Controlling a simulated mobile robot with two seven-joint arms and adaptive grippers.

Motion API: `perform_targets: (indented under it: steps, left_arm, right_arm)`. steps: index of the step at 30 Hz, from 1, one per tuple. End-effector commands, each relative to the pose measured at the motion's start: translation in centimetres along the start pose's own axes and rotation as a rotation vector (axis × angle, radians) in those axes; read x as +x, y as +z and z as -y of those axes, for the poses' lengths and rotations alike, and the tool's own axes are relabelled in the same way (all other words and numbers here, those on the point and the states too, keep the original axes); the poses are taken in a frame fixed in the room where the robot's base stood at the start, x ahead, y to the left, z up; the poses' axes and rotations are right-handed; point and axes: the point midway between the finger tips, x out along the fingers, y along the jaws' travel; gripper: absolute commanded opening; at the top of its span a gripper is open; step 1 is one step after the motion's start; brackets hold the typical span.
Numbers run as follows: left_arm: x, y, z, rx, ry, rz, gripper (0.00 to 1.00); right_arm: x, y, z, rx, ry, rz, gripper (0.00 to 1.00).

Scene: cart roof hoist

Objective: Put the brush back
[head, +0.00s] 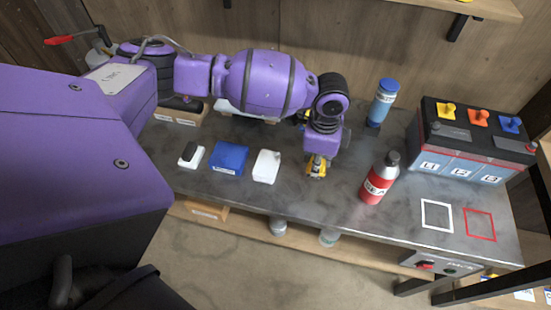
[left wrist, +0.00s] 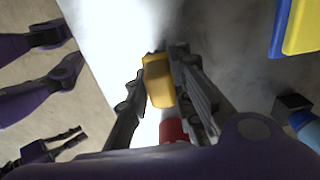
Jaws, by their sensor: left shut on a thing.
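My left gripper (head: 317,168) points down just above the metal bench top. It is shut on a small yellow piece, which I take to be the brush (head: 315,163). In the left wrist view the yellow piece (left wrist: 158,80) sits between the two dark fingers (left wrist: 160,90). Something red (left wrist: 173,130) shows behind it, close to the wrist. The fingers and wrist hide much of the brush, so its bristles cannot be made out. A purple arm end with two parted dark prongs, apparently my right gripper (left wrist: 68,143), shows over the floor in the left wrist view.
A red bottle (head: 379,178) stands right of the gripper, a blue bottle (head: 382,100) behind it. A battery (head: 475,140) fills the back right. White (head: 266,166) and blue (head: 229,158) items lie left. White (head: 437,215) and red (head: 480,224) outlined squares are empty.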

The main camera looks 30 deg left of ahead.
Motion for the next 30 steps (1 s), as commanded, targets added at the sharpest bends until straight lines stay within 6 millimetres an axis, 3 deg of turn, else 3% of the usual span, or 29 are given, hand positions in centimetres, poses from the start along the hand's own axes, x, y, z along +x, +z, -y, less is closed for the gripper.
perform_targets:
  steps: [7,19,20,23,30]
  left_arm:
    - [3.4,0.4,0.3,-0.002,0.002,0.002,0.00]
    - [3.8,0.3,0.4,-0.002,-0.002,0.000,0.00]
    - [3.8,0.3,0.4,-0.001,-0.002,-0.001,0.25]
    - [3.7,0.3,0.4,-0.001,-0.002,-0.001,0.38]
    - [3.7,0.3,0.4,-0.001,-0.003,-0.001,0.40]
  right_arm:
    - [0.1,0.2,-0.1,0.000,0.002,0.001,0.00]
    - [0.6,-1.0,0.1,0.002,0.000,-0.020,0.00]
    - [0.6,-1.0,0.1,0.002,0.000,-0.020,0.00]
    - [0.5,-1.0,0.1,0.002,0.000,-0.019,0.00]
    - [0.4,-0.5,0.0,0.003,0.002,-0.011,0.00]
